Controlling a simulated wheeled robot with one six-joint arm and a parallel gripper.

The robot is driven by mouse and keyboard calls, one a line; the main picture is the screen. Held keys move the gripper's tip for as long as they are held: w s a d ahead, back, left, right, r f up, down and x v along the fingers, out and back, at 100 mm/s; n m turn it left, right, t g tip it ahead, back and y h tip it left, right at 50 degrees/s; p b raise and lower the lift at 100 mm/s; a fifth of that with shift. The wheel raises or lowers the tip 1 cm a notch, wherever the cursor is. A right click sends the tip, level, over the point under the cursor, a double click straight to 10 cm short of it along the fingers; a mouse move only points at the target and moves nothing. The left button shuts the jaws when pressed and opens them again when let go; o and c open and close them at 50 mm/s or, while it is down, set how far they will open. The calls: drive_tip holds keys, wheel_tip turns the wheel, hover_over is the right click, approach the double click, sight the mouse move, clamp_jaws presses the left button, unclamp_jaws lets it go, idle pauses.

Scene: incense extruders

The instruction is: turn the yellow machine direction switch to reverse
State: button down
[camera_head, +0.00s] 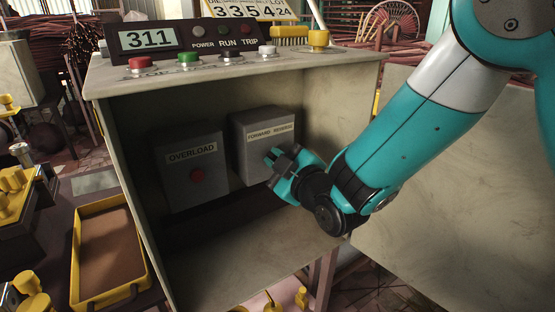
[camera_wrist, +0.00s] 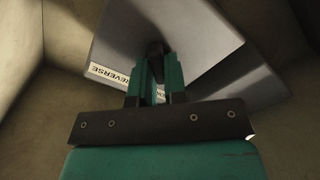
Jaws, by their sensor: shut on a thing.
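The direction switch box (camera_head: 252,131) is grey, with a "FORWARD REVERSE" label (camera_head: 270,133), and is mounted inside the open cabinet. My gripper (camera_head: 275,157) is at the front of this box, below the label. In the wrist view, the gripper (camera_wrist: 157,62) is shut on a dark switch knob (camera_wrist: 155,49) on the face of the box (camera_wrist: 195,35). The fingers hide part of the label; "REVERSE" (camera_wrist: 108,77) shows at their left. The head view mostly hides the knob, and I cannot tell its exact setting.
The cabinet wall (camera_head: 340,110) stands close on the right. The cabinet top carries a "311" display (camera_head: 150,39) and several buttons. A yellow tray (camera_head: 79,262) lies at lower left.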

drive_tip(key=shift+m, duration=0.4)
drive_tip(key=shift+w+d+m+b, duration=0.15)
drive_tip(key=shift+m+b, duration=0.2)
drive_tip(key=shift+m, duration=2.5)
drive_tip(key=shift+d+m+b, duration=0.1)
drive_tip(key=shift+m+b, duration=0.2)
drive_tip(key=shift+m, duration=2.5)
drive_tip(key=shift+w+d+m+b, duration=0.15)
drive_tip(key=shift+m+b, duration=0.2)
drive_tip(key=shift+m, duration=2.5)
drive_tip(key=c, duration=1.2)
unclamp_jaws()
drive_tip(key=shift+o, duration=0.2)
drive_tip(key=shift+s, duration=0.1)
